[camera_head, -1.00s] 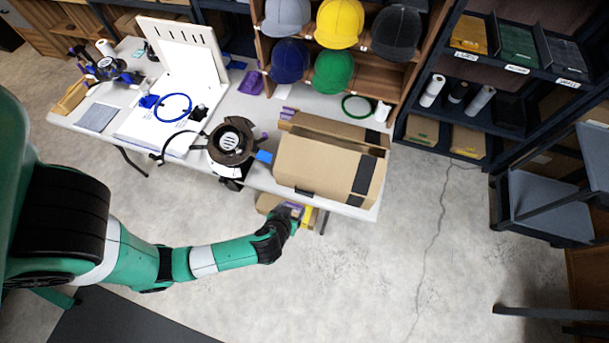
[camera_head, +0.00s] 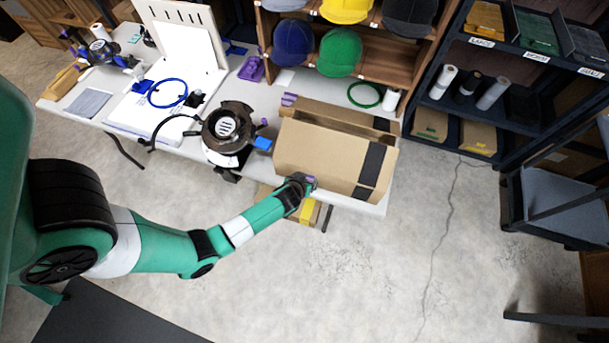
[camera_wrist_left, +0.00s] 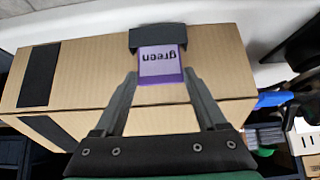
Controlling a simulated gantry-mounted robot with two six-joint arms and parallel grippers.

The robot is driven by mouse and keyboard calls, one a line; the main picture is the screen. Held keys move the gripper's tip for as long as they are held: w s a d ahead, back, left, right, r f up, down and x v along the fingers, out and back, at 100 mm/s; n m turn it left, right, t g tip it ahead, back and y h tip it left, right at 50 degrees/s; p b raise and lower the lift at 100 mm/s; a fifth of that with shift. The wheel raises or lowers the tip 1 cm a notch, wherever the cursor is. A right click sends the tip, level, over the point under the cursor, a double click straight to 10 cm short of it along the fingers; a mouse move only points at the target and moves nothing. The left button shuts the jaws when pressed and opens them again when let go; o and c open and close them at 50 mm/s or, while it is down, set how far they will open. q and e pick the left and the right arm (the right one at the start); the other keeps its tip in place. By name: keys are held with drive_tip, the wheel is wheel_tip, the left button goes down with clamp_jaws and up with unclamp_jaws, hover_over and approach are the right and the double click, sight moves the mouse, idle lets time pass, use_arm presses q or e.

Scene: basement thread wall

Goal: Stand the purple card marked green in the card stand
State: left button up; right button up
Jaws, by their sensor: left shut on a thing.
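The purple card (camera_wrist_left: 160,66) is marked "green", and the word reads upside down in the left wrist view. In the head view, a small purple bit of the card (camera_head: 311,181) shows at my left gripper (camera_head: 306,184), in front of the cardboard box (camera_head: 320,153). A black tab-like piece (camera_wrist_left: 157,38) appears directly beyond the card; I cannot tell whether they touch. A purple holder-like object (camera_head: 251,69) stands at the back of the table; I cannot tell whether it is the card stand. My right gripper is not in view.
The box fills the table's (camera_head: 376,206) right end. A round dark-topped device (camera_head: 228,128) with a blue part stands left of it. Another purple item (camera_head: 289,99) lies behind the box. A cap shelf (camera_head: 390,57) stands behind. Floor in front is open.

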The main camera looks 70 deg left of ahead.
use_arm(q)
drive_tip(key=shift+f, duration=0.2)
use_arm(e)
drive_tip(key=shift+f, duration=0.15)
use_arm(q)
drive_tip(key=shift+f, duration=0.1)
drive_tip(key=o, duration=0.8)
drive_tip(key=shift+o, duration=0.2)
drive_tip(key=p+v, duration=0.6)
drive_tip(key=v, duration=0.6)
drive_tip(key=shift+p, duration=0.35)
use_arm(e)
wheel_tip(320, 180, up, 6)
